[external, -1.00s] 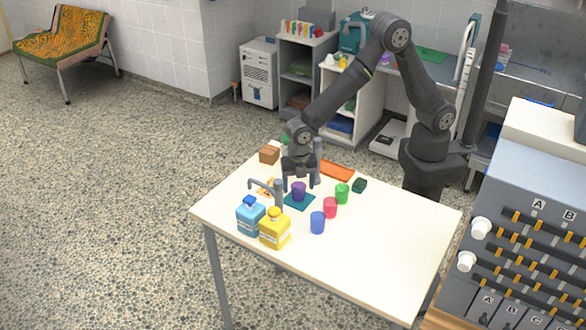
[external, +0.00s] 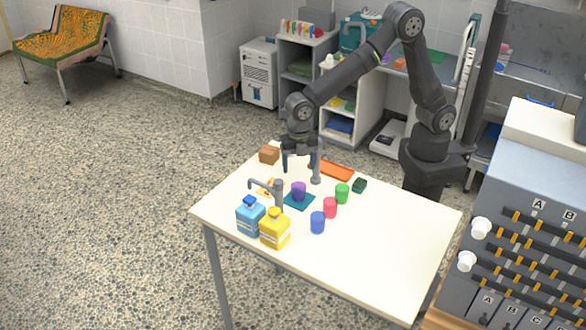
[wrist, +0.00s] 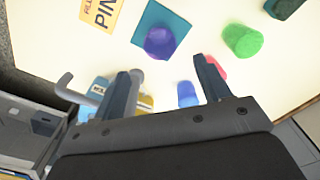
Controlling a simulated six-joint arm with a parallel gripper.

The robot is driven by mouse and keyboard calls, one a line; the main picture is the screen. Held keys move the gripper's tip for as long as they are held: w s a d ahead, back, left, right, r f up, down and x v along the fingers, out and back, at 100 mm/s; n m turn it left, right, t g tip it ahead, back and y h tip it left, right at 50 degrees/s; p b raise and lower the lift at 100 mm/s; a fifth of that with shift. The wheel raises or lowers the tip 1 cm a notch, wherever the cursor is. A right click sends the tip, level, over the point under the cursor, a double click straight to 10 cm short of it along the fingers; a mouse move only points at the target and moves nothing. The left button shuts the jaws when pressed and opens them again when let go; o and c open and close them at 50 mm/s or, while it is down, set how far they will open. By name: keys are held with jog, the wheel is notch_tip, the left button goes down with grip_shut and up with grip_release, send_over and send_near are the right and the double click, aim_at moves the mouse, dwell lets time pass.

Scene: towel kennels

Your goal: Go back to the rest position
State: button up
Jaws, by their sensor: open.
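My gripper (external: 301,162) is open and empty. It hangs above the white table (external: 372,262), up and behind the purple cup. In the wrist view my gripper's two fingers (wrist: 165,85) are spread apart with nothing between them. The purple cup (external: 298,190) stands on a teal square cloth (external: 303,204). The cup also shows in the wrist view (wrist: 160,42), ahead of the fingers and apart from them.
A blue cup (external: 317,222), a red cup (external: 330,208) and a green cup (external: 342,193) stand right of the cloth. A blue bottle (external: 249,218) and a yellow bottle (external: 275,231) stand at front left. A brown box (external: 269,154) and an orange strip (external: 334,170) lie behind.

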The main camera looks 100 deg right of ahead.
aim_at(299, 185)
notch_tip(299, 185, down, 12)
jog(key=shift+f, duration=0.1)
notch_tip(299, 185, up, 3)
jog(key=shift+f, duration=0.1)
jog(key=shift+r, duration=0.55)
